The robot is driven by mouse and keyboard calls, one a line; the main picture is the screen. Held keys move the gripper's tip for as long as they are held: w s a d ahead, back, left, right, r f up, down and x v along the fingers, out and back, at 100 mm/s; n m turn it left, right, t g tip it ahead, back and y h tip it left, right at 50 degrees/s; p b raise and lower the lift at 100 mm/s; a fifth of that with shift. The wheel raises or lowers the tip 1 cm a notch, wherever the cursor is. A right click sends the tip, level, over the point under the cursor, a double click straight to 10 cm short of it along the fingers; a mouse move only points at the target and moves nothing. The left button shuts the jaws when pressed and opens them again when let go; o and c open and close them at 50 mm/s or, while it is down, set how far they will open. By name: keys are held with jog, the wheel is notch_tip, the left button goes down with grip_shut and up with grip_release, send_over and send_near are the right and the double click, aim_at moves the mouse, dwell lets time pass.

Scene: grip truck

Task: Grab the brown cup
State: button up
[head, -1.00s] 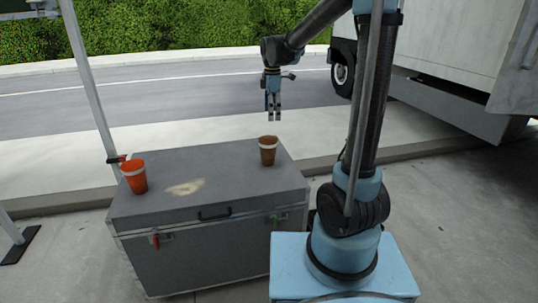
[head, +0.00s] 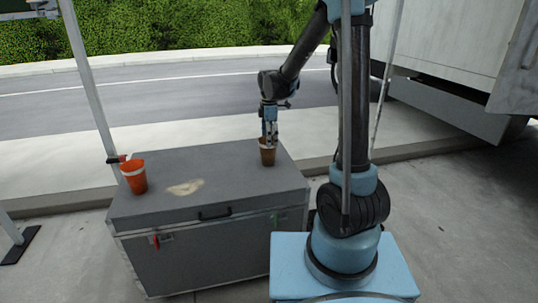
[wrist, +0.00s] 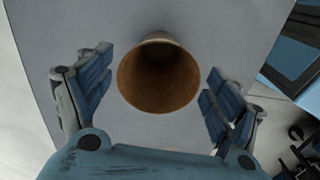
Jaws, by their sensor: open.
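The brown cup (head: 267,156) stands upright near the right end of the grey case's top. My gripper (head: 270,144) is directly above it, pointing down, with its fingers at the height of the cup's rim. In the wrist view the open mouth of the brown cup (wrist: 158,78) lies between the two spread blue-padded fingers of my gripper (wrist: 154,92), with a gap on each side. The gripper is open and holds nothing. The cup's far side is partly hidden by the fingers in the head view.
A pale stain marks the lid between the cups. A metal post (head: 92,85) rises behind the case's left end. A truck (head: 450,60) stands at the right.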

aim_at(268, 152)
jog(key=shift+a+f, duration=0.2)
jog(key=shift+f, duration=0.95)
jog(key=shift+a+f, duration=0.15)
jog(key=shift+f, duration=1.6)
jog(key=c, duration=0.9)
